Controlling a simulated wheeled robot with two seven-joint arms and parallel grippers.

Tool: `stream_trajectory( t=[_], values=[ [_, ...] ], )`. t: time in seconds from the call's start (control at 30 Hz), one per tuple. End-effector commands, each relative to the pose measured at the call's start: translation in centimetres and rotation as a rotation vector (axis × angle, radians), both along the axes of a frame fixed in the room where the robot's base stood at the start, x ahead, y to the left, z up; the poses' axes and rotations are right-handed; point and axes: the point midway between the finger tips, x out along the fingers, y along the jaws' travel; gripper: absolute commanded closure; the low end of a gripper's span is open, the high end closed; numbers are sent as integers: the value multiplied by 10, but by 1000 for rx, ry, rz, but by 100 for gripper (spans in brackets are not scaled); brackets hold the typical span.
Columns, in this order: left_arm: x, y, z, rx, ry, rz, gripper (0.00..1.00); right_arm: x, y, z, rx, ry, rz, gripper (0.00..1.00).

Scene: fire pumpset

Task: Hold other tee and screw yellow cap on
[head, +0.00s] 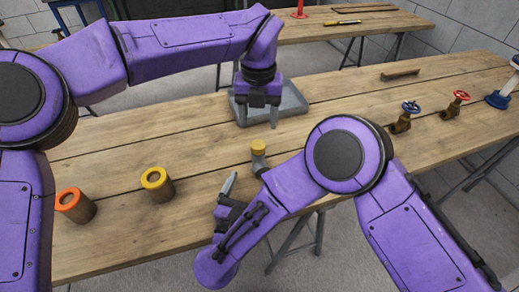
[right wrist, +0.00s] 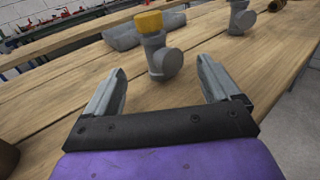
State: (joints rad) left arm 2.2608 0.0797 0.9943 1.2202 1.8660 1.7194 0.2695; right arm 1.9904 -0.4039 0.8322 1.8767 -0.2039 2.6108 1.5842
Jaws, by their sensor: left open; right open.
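A grey tee (right wrist: 160,62) stands upright on the table with a yellow cap (right wrist: 150,22) on its top end. In the head view the yellow cap (head: 258,146) shows just beyond my right forearm. Another grey tee (right wrist: 241,18) stands farther right in the right wrist view; its top is cut off, and my right arm seems to hide it in the head view. My right gripper (right wrist: 162,82) is open and empty, its fingers pointing toward the capped tee from the near side. My left gripper (head: 259,117) is open, pointing down at the grey tray, with nothing visible between its fingers.
The grey tray (head: 294,101) lies behind the capped tee. An orange-rimmed cup (head: 75,206) and a yellow-rimmed cup (head: 157,184) stand at the left. A blue-wheeled valve (head: 402,118) and a red-wheeled valve (head: 452,107) stand at the right. A second table is behind.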

Motion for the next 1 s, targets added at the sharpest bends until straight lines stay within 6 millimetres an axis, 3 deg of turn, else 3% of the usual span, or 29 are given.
stream_trajectory(
  t=[0.47, 1.0],
  values=[
    [4, 0, -2, 1, 2, -2, 39, 10, -3, -2, -1, 6, -3, 11],
    [4, -1, -2, 1, 2, -3, 39, 95, -31, -3, -3, 7, -3, 11]
  ],
)
